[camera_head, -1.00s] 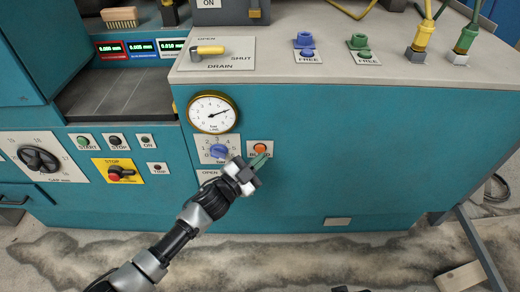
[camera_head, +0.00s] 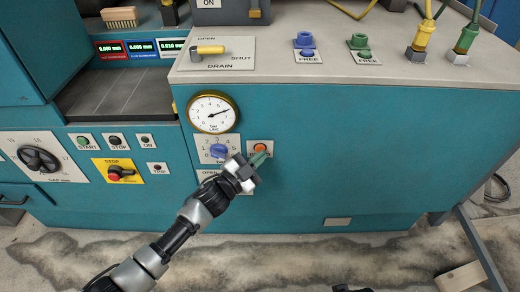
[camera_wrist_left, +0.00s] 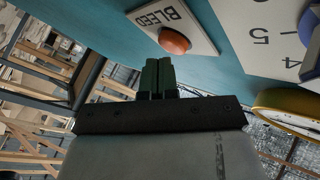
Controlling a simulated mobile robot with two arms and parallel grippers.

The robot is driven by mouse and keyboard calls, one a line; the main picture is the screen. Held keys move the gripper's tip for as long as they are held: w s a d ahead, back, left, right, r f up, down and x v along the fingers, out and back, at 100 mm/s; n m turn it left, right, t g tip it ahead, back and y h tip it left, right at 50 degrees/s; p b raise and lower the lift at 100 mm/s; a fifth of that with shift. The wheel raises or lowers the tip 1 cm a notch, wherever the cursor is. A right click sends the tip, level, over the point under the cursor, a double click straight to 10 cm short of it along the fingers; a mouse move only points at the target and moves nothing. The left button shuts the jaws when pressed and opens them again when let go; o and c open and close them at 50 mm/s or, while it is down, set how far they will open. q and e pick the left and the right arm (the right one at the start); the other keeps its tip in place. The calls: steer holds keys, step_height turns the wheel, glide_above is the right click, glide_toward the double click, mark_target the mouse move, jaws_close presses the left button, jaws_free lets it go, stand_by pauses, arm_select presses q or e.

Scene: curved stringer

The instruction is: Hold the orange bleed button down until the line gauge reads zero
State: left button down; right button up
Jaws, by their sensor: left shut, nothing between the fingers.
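The orange bleed button (camera_head: 260,147) sits on a white plate on the teal front panel. It also shows in the left wrist view (camera_wrist_left: 175,40), above and slightly right of the fingertips, on the plate marked BLEED. My left gripper (camera_head: 260,158) is shut and empty. Its green fingertips (camera_wrist_left: 158,72) are just below the button in the head view and look a little apart from it in the wrist view. The line gauge (camera_head: 212,112) is a round brass-rimmed dial left of and above the button. Its needle points to the upper right, well off zero.
A blue selector knob (camera_head: 218,151) is close on the button's left. A red stop knob (camera_head: 115,174) on a yellow plate is further left. The yellow drain handle (camera_head: 210,50) lies on the top above the gauge. The panel right of the button is clear.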

arm_select(q)
steer(key=shift+w, duration=0.15)
arm_select(e)
steer(key=shift+s+f, duration=0.15)
arm_select(q)
steer(key=shift+w, duration=0.1)
arm_select(e)
steer(key=shift+r, duration=0.2)
arm_select(q)
steer(key=shift+w, duration=0.15)
arm_select(e)
steer(key=shift+r, duration=0.25)
stand_by(1.8)
stand_by(0.5)
arm_select(q)
steer(key=shift+s+p, duration=0.4)
steer(key=shift+s, duration=0.45)
arm_select(e)
step_height(320, 180, down, 4)
steer(key=shift+s+r, duration=0.15)
steer(key=shift+r, duration=0.1)
